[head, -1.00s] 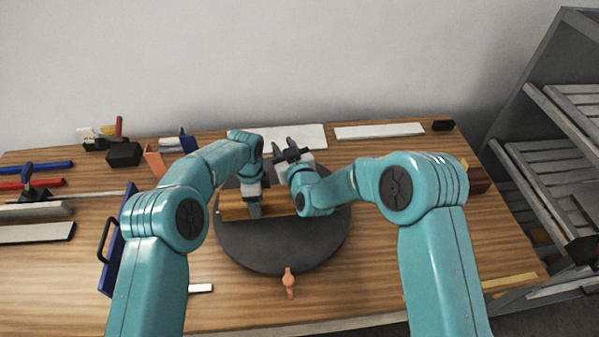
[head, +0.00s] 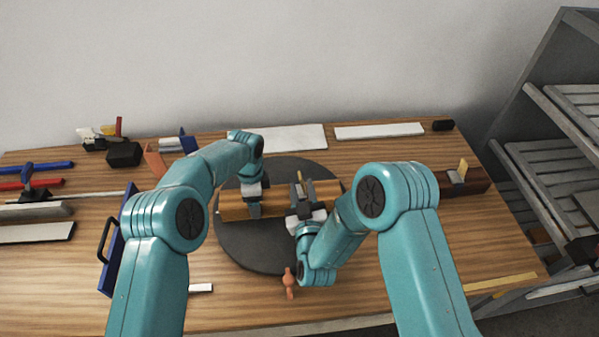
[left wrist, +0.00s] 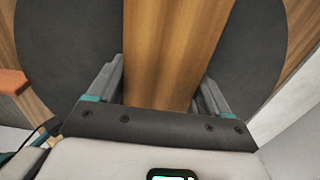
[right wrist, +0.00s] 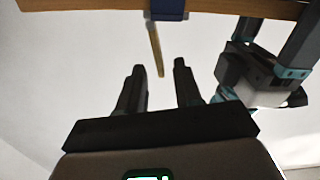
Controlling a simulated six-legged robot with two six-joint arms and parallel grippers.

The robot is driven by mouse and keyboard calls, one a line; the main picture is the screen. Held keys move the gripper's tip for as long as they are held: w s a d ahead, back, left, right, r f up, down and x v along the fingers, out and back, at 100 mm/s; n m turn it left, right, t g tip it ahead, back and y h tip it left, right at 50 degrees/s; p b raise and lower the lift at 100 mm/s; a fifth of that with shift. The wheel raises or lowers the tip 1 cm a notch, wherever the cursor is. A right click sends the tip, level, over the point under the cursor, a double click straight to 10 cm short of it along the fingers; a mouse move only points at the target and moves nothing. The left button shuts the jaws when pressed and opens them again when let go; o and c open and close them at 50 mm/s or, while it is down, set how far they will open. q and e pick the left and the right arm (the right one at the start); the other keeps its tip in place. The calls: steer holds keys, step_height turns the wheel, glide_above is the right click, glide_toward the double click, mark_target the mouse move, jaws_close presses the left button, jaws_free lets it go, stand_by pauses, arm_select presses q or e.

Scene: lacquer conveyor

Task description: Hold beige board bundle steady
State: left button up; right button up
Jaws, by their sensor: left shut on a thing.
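The beige board bundle (head: 234,208), a long wood-brown bar, lies across the round dark turntable (head: 265,250). My left gripper (head: 254,208) is shut on it left of its middle. In the left wrist view the bundle (left wrist: 175,50) passes between the two fingers. My right gripper (head: 299,187) is at the bundle's right half, seen from above. In the right wrist view its fingers (right wrist: 161,88) are apart with nothing between them. Beyond them a blue piece (right wrist: 168,10) and a thin tan stick (right wrist: 155,48) show at the bundle (right wrist: 90,4).
An orange-brown peg-like piece (head: 290,283) stands at the turntable's front edge. A blue panel with a black handle (head: 117,250) is at left. A brown block (head: 472,186) is at right. White sheets lie at the back; the front right of the table is mostly clear.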

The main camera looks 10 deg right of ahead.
mark_target(300, 173)
steer(key=w, duration=0.6)
jaws_close()
steer(key=shift+a+f+n, duration=0.2)
steer(key=shift+a+n, duration=0.25)
steer(key=shift+n, duration=0.65)
steer(key=shift+a+f+n, duration=0.15)
steer(key=shift+a+n, duration=0.3)
steer(key=shift+n, duration=0.65)
jaws_free()
steer(key=shift+s, duration=0.15)
